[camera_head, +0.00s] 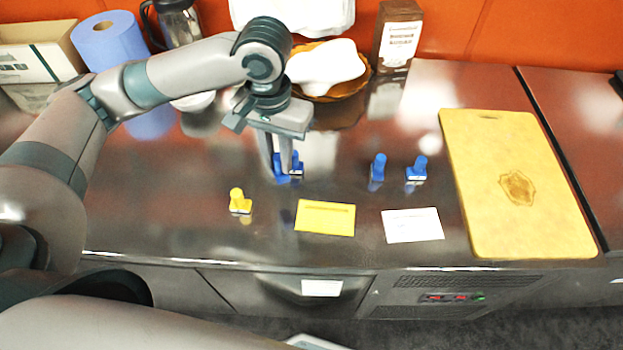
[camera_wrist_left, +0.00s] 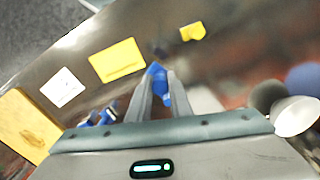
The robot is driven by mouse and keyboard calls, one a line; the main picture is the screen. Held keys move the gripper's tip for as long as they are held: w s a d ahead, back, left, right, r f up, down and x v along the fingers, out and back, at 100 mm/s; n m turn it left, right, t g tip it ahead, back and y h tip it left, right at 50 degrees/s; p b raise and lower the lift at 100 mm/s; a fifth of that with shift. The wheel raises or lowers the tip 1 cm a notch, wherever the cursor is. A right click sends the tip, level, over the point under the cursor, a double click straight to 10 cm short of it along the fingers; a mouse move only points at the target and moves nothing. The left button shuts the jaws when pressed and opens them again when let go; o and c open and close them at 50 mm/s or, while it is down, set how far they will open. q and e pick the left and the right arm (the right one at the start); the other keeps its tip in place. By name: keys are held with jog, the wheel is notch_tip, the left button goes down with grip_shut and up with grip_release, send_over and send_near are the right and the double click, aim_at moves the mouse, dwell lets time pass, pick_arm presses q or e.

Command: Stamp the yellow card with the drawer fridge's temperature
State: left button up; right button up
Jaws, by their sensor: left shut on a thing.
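My left gripper (camera_head: 287,176) points down at the counter, shut on a blue stamp (camera_wrist_left: 156,75); its fingers partly hide the stamp. Blue shows on both sides of the fingers, and I cannot tell whether a second stamp is there. The yellow card (camera_head: 325,219) lies flat in front and to the right of the gripper; it also shows in the wrist view (camera_wrist_left: 118,61). The drawer fridge's panel (camera_head: 452,297) under the counter has small red displays, too small to read. My right gripper is not in view.
A yellow stamp (camera_head: 240,202) stands left of the card. Two blue stamps (camera_head: 378,168) (camera_head: 417,170) and a white card (camera_head: 412,226) are to the right, beside a cutting board (camera_head: 520,185). A basket (camera_head: 345,92), brown box (camera_head: 396,38) and paper roll (camera_head: 108,42) stand behind.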

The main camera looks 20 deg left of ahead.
pick_arm(q)
jog(key=shift+d+r+m+p, duration=0.15)
jog(key=shift+d+m+p, duration=0.3)
jog(key=shift+m, duration=0.45)
jog(key=s+d+f+m+p, duration=0.1)
jog(key=d+m+p, duration=0.2)
jog(key=m+p, duration=0.3)
jog(key=s+d+f+m+p, duration=0.1)
jog(key=d+m+p, duration=0.2)
jog(key=m, duration=1.2)
jog(key=p, duration=0.2)
jog(key=shift+s+d+p, duration=0.2)
jog(key=shift+d+p, duration=0.15)
jog(key=shift+d, duration=0.05)
jog(key=shift+f, duration=0.15)
notch_tip(320, 180, down, 6)
jog(key=b, duration=0.7)
jog(key=shift+f+b, duration=0.4)
jog(key=shift+b, duration=0.05)
